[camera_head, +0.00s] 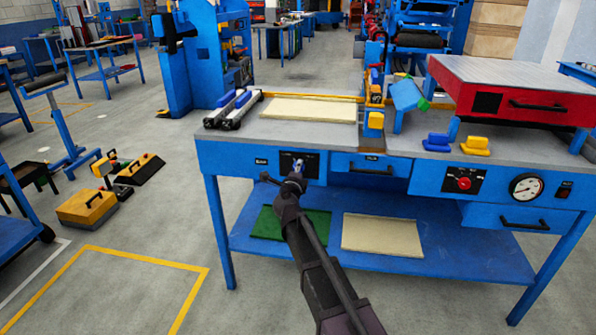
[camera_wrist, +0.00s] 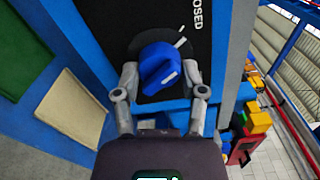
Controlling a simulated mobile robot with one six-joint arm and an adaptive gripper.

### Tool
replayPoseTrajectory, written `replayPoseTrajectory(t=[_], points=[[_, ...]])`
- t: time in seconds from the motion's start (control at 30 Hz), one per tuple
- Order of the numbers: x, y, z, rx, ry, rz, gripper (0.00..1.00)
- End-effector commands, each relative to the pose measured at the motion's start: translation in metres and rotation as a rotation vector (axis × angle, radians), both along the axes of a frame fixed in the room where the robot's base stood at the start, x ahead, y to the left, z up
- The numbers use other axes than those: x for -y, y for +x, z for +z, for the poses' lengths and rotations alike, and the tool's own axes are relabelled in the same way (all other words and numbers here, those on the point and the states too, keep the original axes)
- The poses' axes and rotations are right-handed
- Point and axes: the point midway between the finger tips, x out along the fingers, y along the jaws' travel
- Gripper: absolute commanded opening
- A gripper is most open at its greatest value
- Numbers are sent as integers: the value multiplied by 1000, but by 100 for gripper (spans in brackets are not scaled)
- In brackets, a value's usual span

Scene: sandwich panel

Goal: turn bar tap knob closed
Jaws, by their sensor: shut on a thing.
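The blue tap knob (camera_wrist: 158,68) sits on a black panel (camera_wrist: 150,22) in the wrist view. Part of the word "CLOSED" shows on that panel, near white marks above and right of the knob. The knob carries a white line on its right side. My gripper (camera_wrist: 161,73) has one finger on each side of the knob and is shut on it. In the head view my gripper (camera_head: 294,176) reaches the black panel on the blue bench front, beside a small "BAR" label (camera_head: 261,161). There the arm and gripper hide most of the knob.
A drawer (camera_head: 371,165) is right of the panel. Further right are a red dial (camera_head: 463,180) and a round gauge (camera_head: 526,187). Below, a shelf (camera_head: 400,262) holds a green sheet (camera_head: 265,224) and a cream sheet (camera_head: 382,234).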

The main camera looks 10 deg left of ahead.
Motion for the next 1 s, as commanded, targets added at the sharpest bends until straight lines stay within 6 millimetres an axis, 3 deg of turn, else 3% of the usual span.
replayPoseTrajectory(t=[0.33,0.87,0.9,1.0], points=[[-1,3,1,1,-183,1,6],[-1,3,1,2,-215,1,6],[-1,3,1,2,-215,1,63],[-1,2,1,1,-214,1,89]])
